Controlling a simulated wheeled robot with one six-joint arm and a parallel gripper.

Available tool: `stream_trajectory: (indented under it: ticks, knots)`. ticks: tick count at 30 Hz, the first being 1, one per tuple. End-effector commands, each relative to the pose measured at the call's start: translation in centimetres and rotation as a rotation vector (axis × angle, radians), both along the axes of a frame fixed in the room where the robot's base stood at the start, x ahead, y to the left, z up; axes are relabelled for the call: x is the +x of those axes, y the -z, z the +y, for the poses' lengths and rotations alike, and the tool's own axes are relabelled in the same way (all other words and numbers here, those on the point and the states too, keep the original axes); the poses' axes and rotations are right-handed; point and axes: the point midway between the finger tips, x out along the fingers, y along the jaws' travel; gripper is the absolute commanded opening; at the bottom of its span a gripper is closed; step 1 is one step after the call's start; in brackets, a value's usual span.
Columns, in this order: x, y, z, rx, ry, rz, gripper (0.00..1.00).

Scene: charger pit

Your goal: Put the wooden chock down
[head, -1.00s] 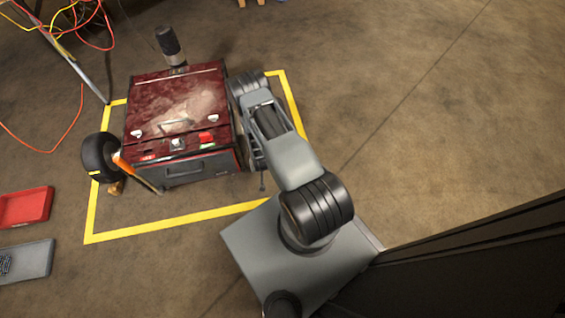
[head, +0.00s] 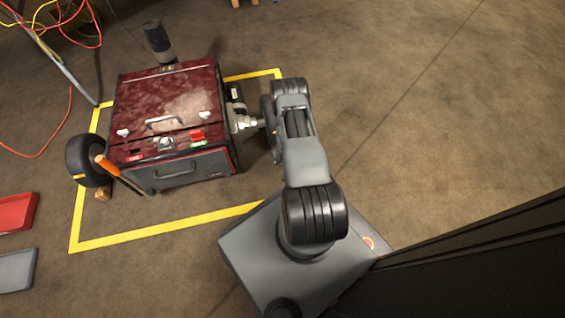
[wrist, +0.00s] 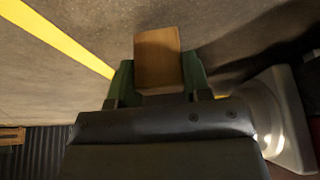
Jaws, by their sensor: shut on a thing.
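The wooden chock (wrist: 158,58) is a plain brown block in the wrist view. It sits between the two green fingers of my gripper (wrist: 159,80), which is shut on it. Bare floor lies behind it, and I cannot tell how high it is held. In the head view my gripper and the held chock cannot be made out behind my arm. Another small wooden block (head: 103,194) lies on the floor by the black wheel (head: 88,160) at the left of the red cart.
The dark red cart (head: 168,95) stands inside a yellow floor outline (head: 165,231). An orange-handled bar (head: 112,167) leans at its front left. A red tray (head: 18,212) and a grey tray (head: 18,270) lie at the far left.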

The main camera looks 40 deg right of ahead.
Motion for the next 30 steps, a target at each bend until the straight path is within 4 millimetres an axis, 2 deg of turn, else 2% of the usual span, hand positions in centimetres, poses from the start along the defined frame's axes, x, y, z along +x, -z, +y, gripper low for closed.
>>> stream_trajectory:
  ticks: [3, 8, 21, 22, 30]
  knots:
    - [-0.1, 1.5, -0.7, 0.000, 0.003, 0.000, 0.19]
    - [-0.1, 3.7, -0.6, 0.000, 0.001, 0.001, 0.19]
    - [0.0, 4.0, -0.6, -0.001, 0.000, 0.000, 0.19]
    - [0.0, 4.0, -0.6, 0.000, 0.001, 0.000, 0.46]
    - [0.0, 4.0, -0.6, 0.000, 0.001, 0.000, 0.70]
